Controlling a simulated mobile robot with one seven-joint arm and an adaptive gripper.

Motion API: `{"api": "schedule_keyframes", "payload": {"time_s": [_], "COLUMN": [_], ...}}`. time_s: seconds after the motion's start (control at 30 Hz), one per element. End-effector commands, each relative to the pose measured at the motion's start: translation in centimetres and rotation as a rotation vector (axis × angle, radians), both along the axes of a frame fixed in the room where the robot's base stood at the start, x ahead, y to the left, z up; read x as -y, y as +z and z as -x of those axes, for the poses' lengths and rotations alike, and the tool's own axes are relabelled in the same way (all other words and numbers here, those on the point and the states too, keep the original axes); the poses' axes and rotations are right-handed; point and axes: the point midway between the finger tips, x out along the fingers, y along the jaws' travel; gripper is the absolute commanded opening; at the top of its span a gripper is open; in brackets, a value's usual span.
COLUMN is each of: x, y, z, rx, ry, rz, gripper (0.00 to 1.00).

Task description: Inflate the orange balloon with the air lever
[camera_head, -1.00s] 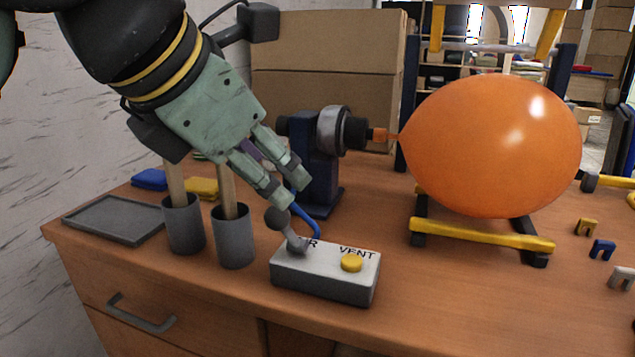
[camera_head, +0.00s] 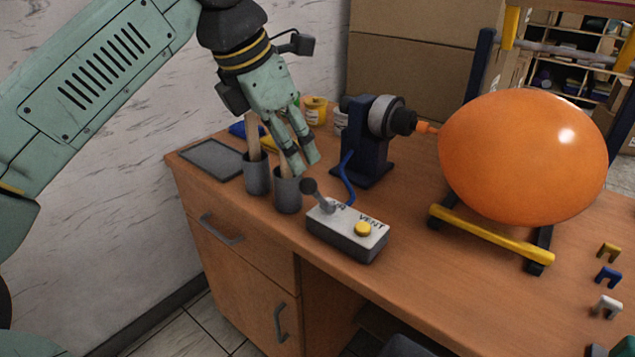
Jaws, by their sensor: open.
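The orange balloon (camera_head: 525,158) is large and round. Its neck is on the orange tip of the dark blue nozzle stand (camera_head: 372,140), and its body hangs over a black and yellow cradle (camera_head: 490,236). The control box (camera_head: 345,236) sits near the table's front edge, with a yellow VENT button (camera_head: 362,228) and the air lever (camera_head: 318,195), a grey stick with a round knob, tilted to the left. A blue hose joins box and stand. My gripper (camera_head: 305,168) is open and empty, above and slightly left of the lever knob, apart from it.
Two grey cups (camera_head: 257,175) with wooden handles stand left of the box, close to my gripper. A grey tray (camera_head: 211,159) lies at the table's left end. Small clips (camera_head: 607,277) lie at the right. Cardboard boxes (camera_head: 412,60) stand behind. The desk (camera_head: 440,310) is clear right of the box.

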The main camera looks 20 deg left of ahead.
Motion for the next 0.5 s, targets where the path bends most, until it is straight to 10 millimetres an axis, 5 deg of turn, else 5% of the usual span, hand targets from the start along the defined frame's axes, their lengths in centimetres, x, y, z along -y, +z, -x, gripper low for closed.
{"api": "schedule_keyframes", "payload": {"time_s": [0.5], "x": [1.4], "y": [-8.3], "z": [-2.8], "rx": [0.0], "ry": [-0.002], "rz": [-0.001], "gripper": [0.45]}}
